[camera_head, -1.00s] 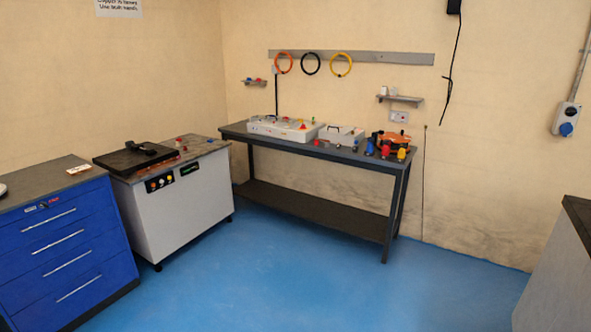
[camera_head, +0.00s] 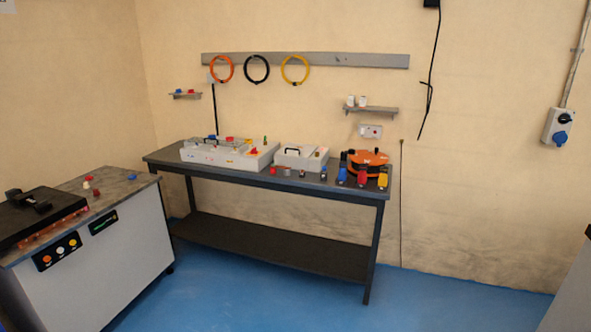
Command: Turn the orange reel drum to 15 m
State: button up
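The orange reel drum (camera_head: 367,157) sits at the right end of the dark workbench (camera_head: 225,170), near the wall. It is small in the head view, and no length marking on it can be read. Blue, red and yellow objects (camera_head: 362,178) stand in front of it and hide part of its lower front. My gripper is not in view.
A grey-white box (camera_head: 300,158) and a larger white unit (camera_head: 230,154) stand left of the drum on the bench. A white cabinet (camera_head: 130,265) with a dark-topped machine is at the left. Blue floor (camera_head: 230,290) in front of the bench is clear.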

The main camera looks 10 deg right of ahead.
aim_at(375, 160)
jog(key=i+j+z, duration=0.4)
jog(key=i, duration=0.3)
jog(key=i+j+z, duration=0.45)
jog(key=i, duration=0.2)
jog(key=i+u, duration=0.1)
jog(key=i, duration=0.5)
jog(key=i+u, duration=0.15)
jog(key=i, duration=0.45)
jog(key=i+u, duration=0.1)
jog(key=i, duration=0.5)
jog(key=i+l+u, duration=0.15)
jog(key=i, duration=0.45)
